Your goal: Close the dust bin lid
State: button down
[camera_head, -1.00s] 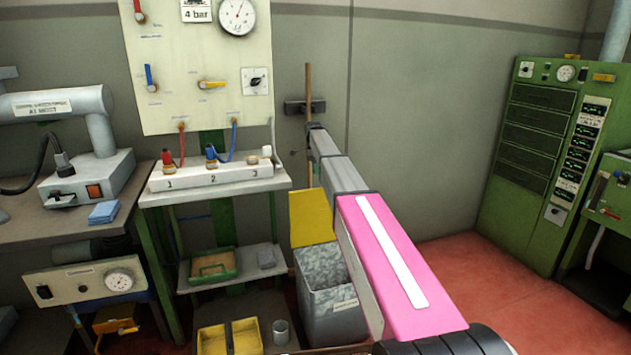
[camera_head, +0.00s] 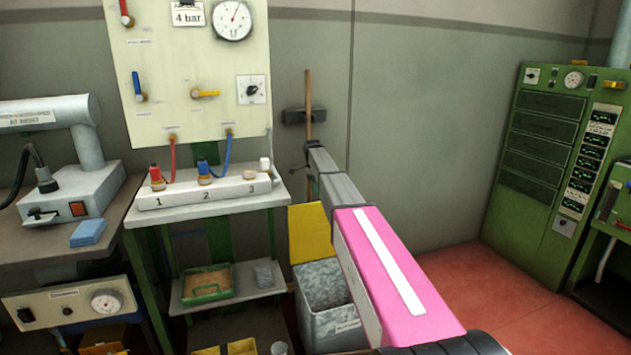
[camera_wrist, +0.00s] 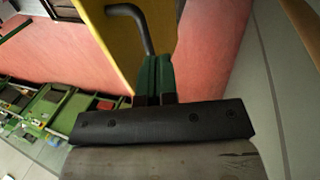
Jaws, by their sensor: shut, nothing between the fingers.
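The dust bin (camera_head: 328,318) is a grey, mottled box standing on the floor by the wall, partly hidden behind my arm. Its yellow lid (camera_head: 311,236) stands open and upright at the back of the bin. In the wrist view a yellow panel (camera_wrist: 108,28), which looks like the lid, fills the upper middle. A bent grey handle (camera_wrist: 140,22) is on it. My gripper (camera_wrist: 157,60) shows there with its green fingers shut and empty, in front of the panel, close to the handle. Whether they touch it I cannot tell. In the head view the fingers cannot be made out clearly.
A small bench (camera_head: 215,205) with a numbered block stands left of the bin, with a shelf and green tray (camera_head: 207,285) below. Yellow containers (camera_head: 225,348) sit low beside the bin. A broom handle leans on the wall behind. Red floor (camera_head: 470,285) to the right is clear.

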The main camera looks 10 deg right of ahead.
jog(key=x, duration=0.4)
